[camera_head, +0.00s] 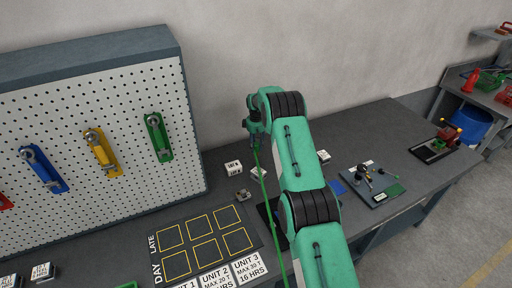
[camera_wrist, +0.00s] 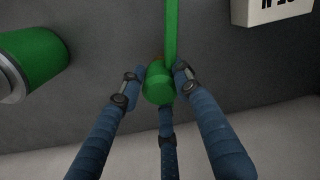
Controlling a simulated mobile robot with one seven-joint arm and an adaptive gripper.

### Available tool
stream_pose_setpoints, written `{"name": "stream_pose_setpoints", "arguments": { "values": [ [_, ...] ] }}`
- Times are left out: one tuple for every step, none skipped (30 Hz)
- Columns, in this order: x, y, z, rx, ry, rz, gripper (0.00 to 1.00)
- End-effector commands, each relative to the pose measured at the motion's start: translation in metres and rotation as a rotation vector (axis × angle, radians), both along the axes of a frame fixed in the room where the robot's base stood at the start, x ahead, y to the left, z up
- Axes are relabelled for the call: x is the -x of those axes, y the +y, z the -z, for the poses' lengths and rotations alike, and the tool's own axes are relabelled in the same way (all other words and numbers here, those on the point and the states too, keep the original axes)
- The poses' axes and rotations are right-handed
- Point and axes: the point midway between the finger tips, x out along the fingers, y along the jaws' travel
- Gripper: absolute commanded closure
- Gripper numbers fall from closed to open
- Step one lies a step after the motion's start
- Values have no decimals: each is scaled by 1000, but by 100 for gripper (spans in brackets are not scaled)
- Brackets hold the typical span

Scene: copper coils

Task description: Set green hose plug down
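In the wrist view the green hose plug (camera_wrist: 158,86) sits between the three blue fingers of my gripper (camera_wrist: 160,84), which appear closed around it. The green hose (camera_wrist: 171,30) runs from it to the top edge. In the head view my gripper (camera_head: 254,130) is over the back of the bench, and the hose (camera_head: 271,215) trails from it down toward the front. The plug itself is not clear in the head view. Its exact height above the bench cannot be told.
A larger green cylinder (camera_wrist: 32,62) with a pale end lies left in the wrist view; a white labelled block (camera_wrist: 272,10) is upper right. White blocks (camera_head: 233,168) stand near my gripper. A pegboard (camera_head: 95,150) rises left. A yellow-outlined grid mat (camera_head: 205,243) lies in front.

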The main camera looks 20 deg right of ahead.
Motion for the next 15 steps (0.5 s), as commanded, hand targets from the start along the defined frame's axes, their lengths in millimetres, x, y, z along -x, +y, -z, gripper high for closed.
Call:
{"name": "stream_pose_setpoints", "arguments": {
  "values": [
    [0, 0, 0, 0, 0, 0, 56],
    [0, 0, 0, 0, 0, 0, 50],
    [0, 0, 0, 0, 0, 0, 50],
    [0, 0, 0, 0, 0, 0, 50],
    [0, 0, 0, 0, 0, 0, 50],
    [0, 0, 0, 0, 0, 0, 50],
    [0, 0, 0, 0, 0, 0, 50],
    [0, 0, 0, 0, 0, 0, 50],
    [0, 0, 0, 0, 0, 0, 50],
    [0, 0, 0, 0, 1, 0, 50],
    [0, 0, 0, 0, 1, 0, 50],
    [0, 0, 0, 0, 1, 0, 50],
    [0, 0, -1, 0, 1, 0, 50],
    [0, 0, -2, 0, 1, 0, 50],
    [0, 0, -3, 0, 1, 0, 50]
  ]
}}
